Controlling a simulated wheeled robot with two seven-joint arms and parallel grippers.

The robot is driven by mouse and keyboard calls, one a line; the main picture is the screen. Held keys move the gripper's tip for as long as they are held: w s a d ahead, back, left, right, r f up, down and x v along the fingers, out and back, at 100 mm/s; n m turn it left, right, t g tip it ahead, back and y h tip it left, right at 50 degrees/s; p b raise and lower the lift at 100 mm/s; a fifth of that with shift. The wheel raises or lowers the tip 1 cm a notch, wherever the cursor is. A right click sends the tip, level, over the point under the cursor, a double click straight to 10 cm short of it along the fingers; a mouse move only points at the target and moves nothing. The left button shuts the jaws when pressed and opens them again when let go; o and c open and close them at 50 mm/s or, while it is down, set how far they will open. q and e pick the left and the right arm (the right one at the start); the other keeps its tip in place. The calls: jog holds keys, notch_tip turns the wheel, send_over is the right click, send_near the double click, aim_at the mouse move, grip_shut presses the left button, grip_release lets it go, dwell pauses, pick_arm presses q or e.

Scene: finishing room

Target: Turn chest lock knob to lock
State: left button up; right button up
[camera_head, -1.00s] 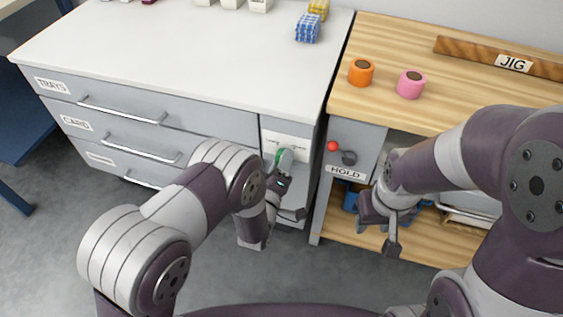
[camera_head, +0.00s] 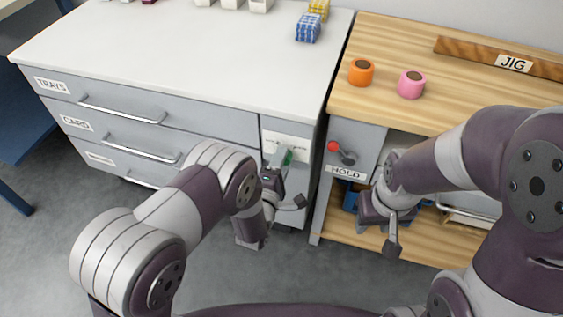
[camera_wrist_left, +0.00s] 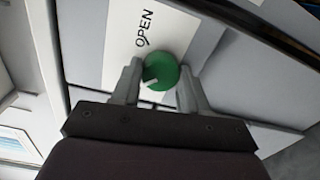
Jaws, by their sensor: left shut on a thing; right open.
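The green lock knob (camera_wrist_left: 165,68) sits on a white label plate (camera_wrist_left: 110,45) on the chest's front. In the left wrist view the word OPEN reads beside it, and a small pale mark shows on the knob's lower left. My left gripper (camera_wrist_left: 160,76) has one finger on each side of the knob and is shut on it. In the head view the knob (camera_head: 288,157) shows partly behind the fingers, at the right end of the grey chest (camera_head: 195,125). The plate's other wording is too small to read. My right gripper (camera_head: 390,228) is open and empty in front of the wooden bench.
The wooden bench (camera_head: 450,40) stands right of the chest, with an orange roll (camera_head: 361,72) and a pink roll (camera_head: 411,84) on top. A red-ended lever (camera_head: 334,146) above a HOLD label (camera_head: 346,172) is close right of my left gripper. Drawer handles (camera_head: 124,110) stick out to the left.

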dwell(0.5)
pick_arm(q)
jog(key=o, duration=1.1)
jog(key=shift+c, duration=0.2)
jog(key=p+v, duration=0.3)
jog(key=v, duration=0.9)
jog(key=shift+s+a, duration=0.15)
jog(key=shift+s, duration=0.2)
